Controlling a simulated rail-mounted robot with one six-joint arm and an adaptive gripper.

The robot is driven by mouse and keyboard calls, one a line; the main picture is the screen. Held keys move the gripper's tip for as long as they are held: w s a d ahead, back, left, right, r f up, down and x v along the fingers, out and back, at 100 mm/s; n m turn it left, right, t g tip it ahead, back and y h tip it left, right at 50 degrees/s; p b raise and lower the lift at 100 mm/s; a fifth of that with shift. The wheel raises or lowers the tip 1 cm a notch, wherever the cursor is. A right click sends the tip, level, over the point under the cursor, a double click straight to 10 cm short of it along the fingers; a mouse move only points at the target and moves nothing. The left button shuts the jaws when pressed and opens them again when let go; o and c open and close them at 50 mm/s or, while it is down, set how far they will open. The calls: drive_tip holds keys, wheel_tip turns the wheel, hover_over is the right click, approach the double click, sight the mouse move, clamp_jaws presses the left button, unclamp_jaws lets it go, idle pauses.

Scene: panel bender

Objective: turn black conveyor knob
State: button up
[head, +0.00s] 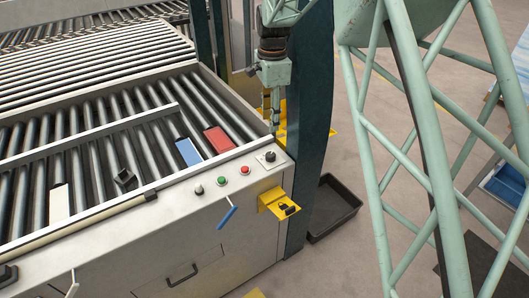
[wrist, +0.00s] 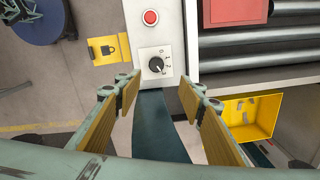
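The black conveyor knob (head: 270,156) sits on a white dial plate at the right end of the grey conveyor panel. In the wrist view the knob (wrist: 156,64) shows a pale pointer line and marks at its right. It lies beyond the gap between my fingertips and is not between the pads. My gripper (wrist: 159,83) is open and empty, with a yellow-padded finger on each side. In the head view my gripper (head: 267,106) hangs above and behind the panel's right end, apart from the knob. Its fingers are small there.
A dark green column (head: 308,100) stands close by. A black tray (head: 334,208) lies on the floor.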

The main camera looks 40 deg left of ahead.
sight(270, 154)
drive_tip(key=shift+s+d+f, duration=0.1)
drive_tip(key=shift+d+f, duration=0.05)
drive_tip(key=shift+f, duration=1.05)
drive_tip(key=shift+f, duration=0.1)
drive_tip(key=shift+f+p, duration=0.4)
drive_tip(key=shift+f, duration=6.4)
drive_tip(key=shift+c, duration=0.3)
drive_tip(key=c, duration=0.8)
